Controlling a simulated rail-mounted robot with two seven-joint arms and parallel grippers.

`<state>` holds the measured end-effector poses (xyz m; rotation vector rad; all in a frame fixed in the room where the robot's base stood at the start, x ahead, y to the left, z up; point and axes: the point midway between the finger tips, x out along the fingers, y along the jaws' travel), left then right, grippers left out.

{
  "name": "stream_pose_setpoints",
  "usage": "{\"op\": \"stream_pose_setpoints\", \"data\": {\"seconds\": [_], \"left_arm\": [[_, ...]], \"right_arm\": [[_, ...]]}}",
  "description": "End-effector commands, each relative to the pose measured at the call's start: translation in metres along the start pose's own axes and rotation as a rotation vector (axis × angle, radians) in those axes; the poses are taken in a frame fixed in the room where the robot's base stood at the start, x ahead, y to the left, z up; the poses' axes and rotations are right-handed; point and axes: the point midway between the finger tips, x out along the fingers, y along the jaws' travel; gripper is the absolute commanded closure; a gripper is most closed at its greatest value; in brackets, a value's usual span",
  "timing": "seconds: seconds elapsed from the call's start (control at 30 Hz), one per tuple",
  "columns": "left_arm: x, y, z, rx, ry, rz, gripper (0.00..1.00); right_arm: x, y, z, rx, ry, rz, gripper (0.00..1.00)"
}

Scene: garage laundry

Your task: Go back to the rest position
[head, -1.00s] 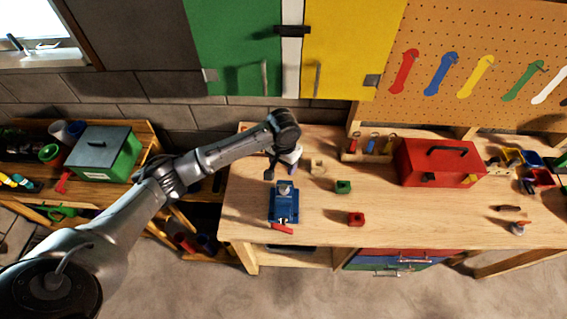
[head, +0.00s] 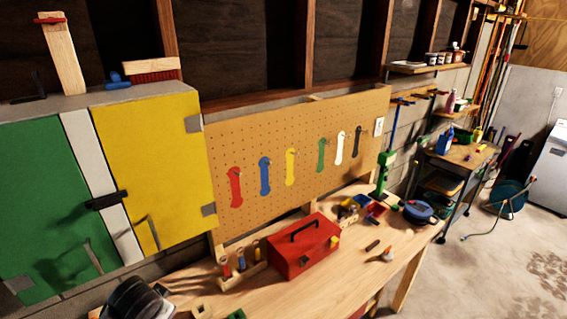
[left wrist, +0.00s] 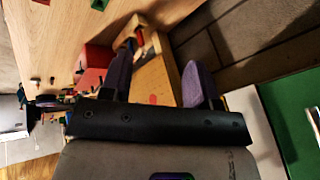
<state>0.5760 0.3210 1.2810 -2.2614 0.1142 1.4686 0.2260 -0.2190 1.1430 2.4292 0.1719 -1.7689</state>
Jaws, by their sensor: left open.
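In the left wrist view my left gripper (left wrist: 158,82) shows two purple fingers standing well apart, with nothing between them. Beyond the fingers are the wooden workbench (left wrist: 70,20) and the red toolbox (left wrist: 93,58). In the head view only a dark rounded part of my left arm (head: 135,298) shows at the bottom left edge, in front of the workbench (head: 265,296); its fingers cannot be seen there. My right gripper is in neither view.
The red toolbox (head: 304,248) stands on the bench beside a tool holder (head: 240,268). A pegboard (head: 300,140) hangs behind with coloured tools. Yellow (head: 155,165) and green (head: 40,190) cabinet doors are at the left. Open floor (head: 500,260) lies at the right.

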Motion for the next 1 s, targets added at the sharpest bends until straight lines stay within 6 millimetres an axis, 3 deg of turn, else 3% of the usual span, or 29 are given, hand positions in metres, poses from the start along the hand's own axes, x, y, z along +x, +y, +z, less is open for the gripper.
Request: {"op": "stream_pose_setpoints", "data": {"seconds": [0.1,0.2,0.33,0.43,0.67,1.0], "left_arm": [[-0.040,0.006,-0.027,0.068,0.163,-0.068,0.44],[-0.067,0.020,-0.035,0.105,0.280,-0.111,0.44],[-0.095,0.044,-0.026,0.103,0.394,-0.138,0.44],[-0.106,0.061,-0.008,0.068,0.442,-0.134,0.44],[-0.113,0.106,0.069,-0.083,0.418,-0.056,0.44],[-0.087,0.184,0.210,-0.234,0.107,0.139,0.44]], "right_arm": [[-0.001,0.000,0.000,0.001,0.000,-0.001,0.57],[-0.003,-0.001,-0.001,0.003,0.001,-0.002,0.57],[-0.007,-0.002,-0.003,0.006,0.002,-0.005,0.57],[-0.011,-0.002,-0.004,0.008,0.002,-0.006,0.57],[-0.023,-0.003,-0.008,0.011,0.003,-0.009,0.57],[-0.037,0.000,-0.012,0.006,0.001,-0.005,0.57]]}}
